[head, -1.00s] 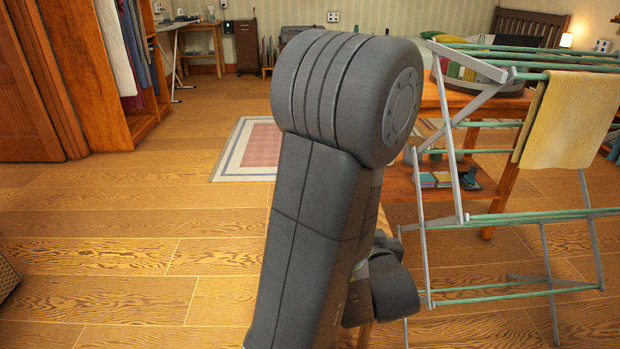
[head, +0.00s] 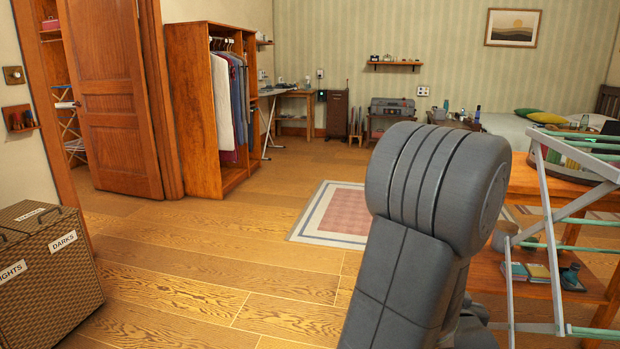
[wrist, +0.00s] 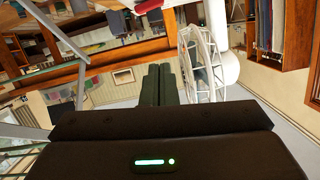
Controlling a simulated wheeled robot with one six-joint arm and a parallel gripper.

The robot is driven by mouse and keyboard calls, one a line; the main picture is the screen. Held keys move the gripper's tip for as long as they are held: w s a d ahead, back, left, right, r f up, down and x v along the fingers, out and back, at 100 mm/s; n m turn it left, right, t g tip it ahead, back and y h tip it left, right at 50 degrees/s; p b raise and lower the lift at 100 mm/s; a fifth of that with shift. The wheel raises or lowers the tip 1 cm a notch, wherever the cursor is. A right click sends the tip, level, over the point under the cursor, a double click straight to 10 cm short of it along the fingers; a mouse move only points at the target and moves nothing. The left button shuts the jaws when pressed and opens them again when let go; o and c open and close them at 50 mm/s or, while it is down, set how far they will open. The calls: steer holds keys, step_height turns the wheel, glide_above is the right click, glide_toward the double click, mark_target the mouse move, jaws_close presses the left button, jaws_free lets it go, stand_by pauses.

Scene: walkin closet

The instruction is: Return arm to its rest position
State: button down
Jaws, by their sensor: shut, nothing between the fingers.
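My arm (head: 425,210) rises in the lower right of the head view, folded at its elbow, with its lower links partly hidden behind it. My gripper (wrist: 160,72) shows in the wrist view with its two dark fingers together and nothing between them. The fingers point away from the camera into open space. The gripper's fingertips cannot be made out in the head view.
A drying rack (head: 545,205) and a wooden table (head: 530,180) stand close to my arm on the right. A lights-and-darks hamper (head: 45,280) is at the left. A wardrobe (head: 185,110) and a rug (head: 345,212) lie farther back. The wooden floor (head: 230,285) between is clear.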

steer(key=shift+v, duration=1)
steer(key=shift+w+f, duration=0.1)
